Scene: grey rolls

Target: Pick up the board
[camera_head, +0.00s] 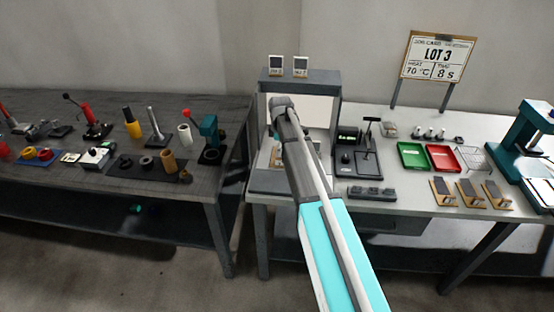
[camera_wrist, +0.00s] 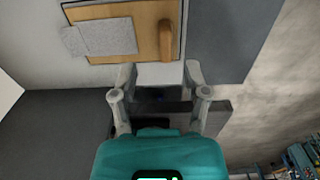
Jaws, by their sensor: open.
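In the wrist view, a wooden board (camera_wrist: 146,22) lies flat at the top, with a grey sheet or pad (camera_wrist: 105,37) on it and a raised wooden handle-like block (camera_wrist: 165,40) at its right side. My gripper (camera_wrist: 159,74) is open and empty. Its fingertips are just below the board's near edge, on either side of the block's line, with a pale strip between them. In the head view, my arm reaches into a grey frame station (camera_head: 326,85); a bit of wood (camera_head: 275,154) shows there beside my arm. My fingers are hidden in that view.
The frame's posts and top bar stand close around my arm. To the right are a black device (camera_head: 366,163), green (camera_head: 413,155) and red (camera_head: 444,157) trays, several small wooden boards with dark pads (camera_head: 470,194), and a teal press (camera_head: 520,140). A crowded dark table stands left.

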